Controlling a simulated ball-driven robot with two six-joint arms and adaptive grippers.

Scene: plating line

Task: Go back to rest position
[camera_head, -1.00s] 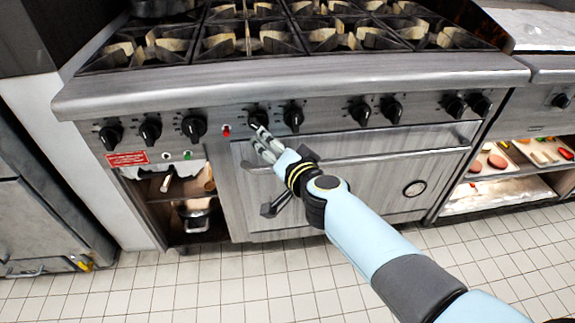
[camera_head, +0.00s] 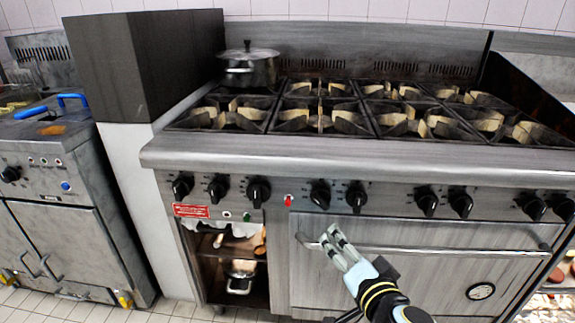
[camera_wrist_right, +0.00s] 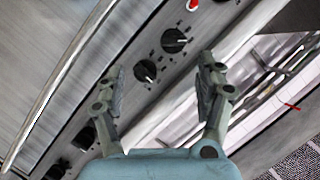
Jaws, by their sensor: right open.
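My right gripper (camera_head: 332,238) is in front of the steel stove, near the left end of the oven door handle (camera_head: 440,250) in the head view. In the right wrist view my right gripper (camera_wrist_right: 160,85) has its two fingers spread apart with nothing between them. Black stove knobs (camera_wrist_right: 174,40) and the stove front show beyond the fingers. Whether a finger touches the stove front cannot be told. My left gripper is not in view.
The stove (camera_head: 300,155) has several burners and a lidded pot (camera_head: 249,68) at the back left. An open shelf compartment (camera_head: 205,265) with a pot is left of the oven door. A fryer unit (camera_head: 60,220) stands at the left. Tiled floor shows at the bottom left.

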